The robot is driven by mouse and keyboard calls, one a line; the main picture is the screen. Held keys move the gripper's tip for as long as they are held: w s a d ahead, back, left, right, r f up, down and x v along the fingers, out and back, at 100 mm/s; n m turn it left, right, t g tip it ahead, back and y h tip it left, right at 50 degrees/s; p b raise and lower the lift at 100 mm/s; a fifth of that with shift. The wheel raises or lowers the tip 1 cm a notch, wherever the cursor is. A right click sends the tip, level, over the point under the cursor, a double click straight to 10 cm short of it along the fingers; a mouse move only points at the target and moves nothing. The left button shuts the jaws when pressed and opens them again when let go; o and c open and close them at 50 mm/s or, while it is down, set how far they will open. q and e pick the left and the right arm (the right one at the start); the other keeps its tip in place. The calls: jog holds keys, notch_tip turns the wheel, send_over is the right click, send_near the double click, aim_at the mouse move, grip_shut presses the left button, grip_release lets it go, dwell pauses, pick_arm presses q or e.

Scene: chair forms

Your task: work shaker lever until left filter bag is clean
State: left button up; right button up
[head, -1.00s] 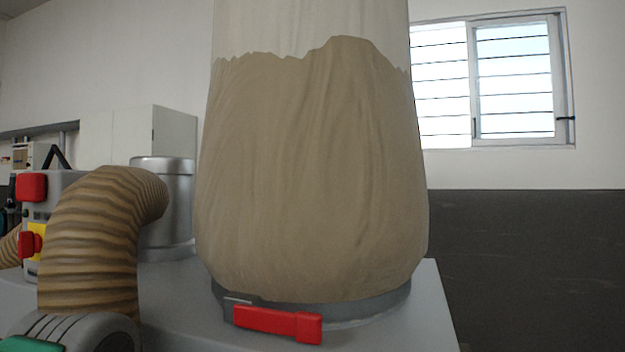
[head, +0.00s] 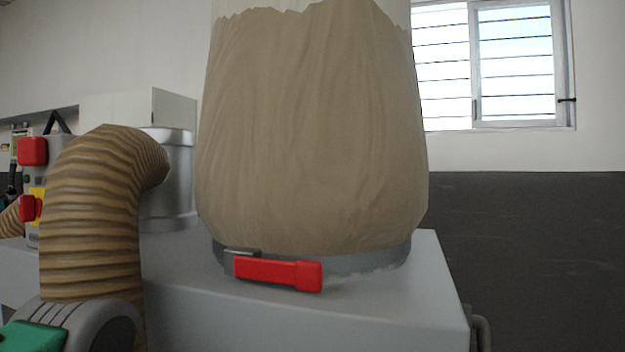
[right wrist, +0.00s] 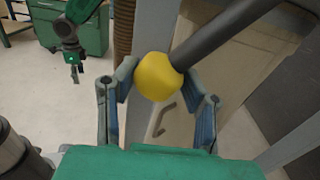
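One filter bag (head: 312,130) fills the middle of the head view. Brown dust cakes it up to a ragged edge near the top of the picture, with pale cloth above. A red clamp latch (head: 278,273) is on the band at its base. In the right wrist view, a yellow ball knob (right wrist: 158,77) sits on the dark grey shaker lever (right wrist: 225,38). My right gripper (right wrist: 168,85) is open, with its fingers on either side of the knob and gaps showing. A green and grey limb at upper left may be my left arm (right wrist: 68,32); its finger state is unclear.
A ribbed brown hose (head: 95,215) and a metal cylinder (head: 172,180) stand left of the bag. A box with red switches (head: 32,152) is farther left. The grey housing (head: 330,315) bears the bag. Green drawers (right wrist: 90,30) stand across the floor.

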jog(key=shift+w+d+f+b, duration=0.15)
jog(key=shift+w+f+b, duration=0.2)
jog(key=shift+w, duration=0.3)
jog(key=shift+w+d+f+b, duration=0.1)
jog(key=shift+w+d+f, duration=0.05)
jog(key=shift+w+f, duration=0.4)
jog(key=shift+r, duration=0.1)
jog(key=w, duration=0.1)
jog(key=w+f, duration=0.1)
jog(key=w+d+b, duration=0.1)
jog(key=shift+w+f, duration=0.15)
jog(key=shift+w, duration=0.1)
